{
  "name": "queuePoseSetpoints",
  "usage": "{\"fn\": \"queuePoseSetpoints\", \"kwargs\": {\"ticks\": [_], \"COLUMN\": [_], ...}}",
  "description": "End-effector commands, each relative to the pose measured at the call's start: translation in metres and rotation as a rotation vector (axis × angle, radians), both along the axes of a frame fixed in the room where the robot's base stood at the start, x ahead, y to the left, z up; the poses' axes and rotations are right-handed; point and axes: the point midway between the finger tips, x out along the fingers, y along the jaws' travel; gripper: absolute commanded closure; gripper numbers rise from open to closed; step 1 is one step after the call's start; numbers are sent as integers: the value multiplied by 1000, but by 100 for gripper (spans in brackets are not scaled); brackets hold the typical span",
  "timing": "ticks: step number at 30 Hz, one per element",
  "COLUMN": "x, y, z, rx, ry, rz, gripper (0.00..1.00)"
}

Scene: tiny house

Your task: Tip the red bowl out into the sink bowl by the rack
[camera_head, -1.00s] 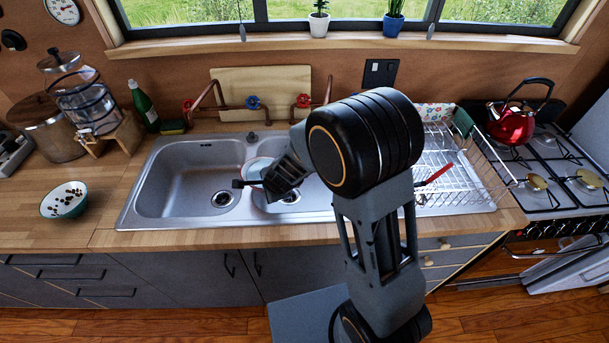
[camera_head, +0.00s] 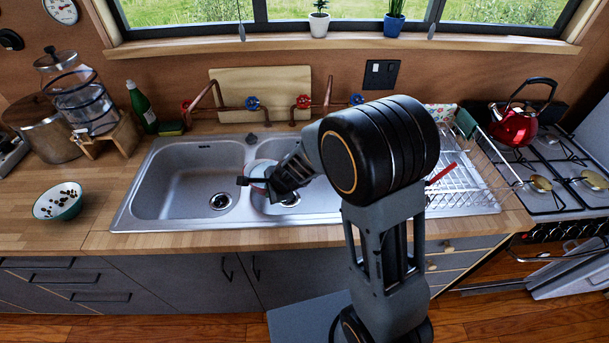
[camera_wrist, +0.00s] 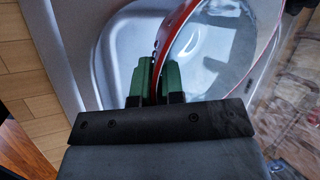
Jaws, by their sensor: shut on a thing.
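My gripper (camera_head: 256,183) is over the sink bowl by the rack (camera_head: 318,196), the right one of two basins. It is shut on the rim of the red bowl (camera_head: 260,168). In the wrist view the green fingers (camera_wrist: 150,82) pinch the red edge of the red bowl (camera_wrist: 228,40), whose pale grey inside faces the camera. The bowl looks tilted. My arm hides part of it in the head view, and I cannot tell whether anything is in it. The steel rack (camera_head: 464,188) stands right of that basin.
The left basin (camera_head: 180,185) is empty. A teal bowl with dark bits (camera_head: 58,203) sits on the counter at left. Pipes with red and blue taps (camera_head: 252,103) run behind the sink. A red kettle (camera_head: 514,127) stands on the stove. A red-handled item (camera_head: 441,174) lies at the rack.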

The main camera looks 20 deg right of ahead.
Motion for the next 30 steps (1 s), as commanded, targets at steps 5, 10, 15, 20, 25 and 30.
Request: {"fn": "queuePoseSetpoints", "kwargs": {"ticks": [5,10,15,20,25,30], "x": [1,2,2,2,3,3], "y": [-1,-3,-4,-5,-6,-8], "z": [-1,-2,-3,-4,-6,-7], "rx": [12,24,35,48,61,76], "ry": [0,3,8,12,17,22], "rz": [-1,-1,-1,-1,-1,-1], "gripper": [100,100,100,100,100,100]}}
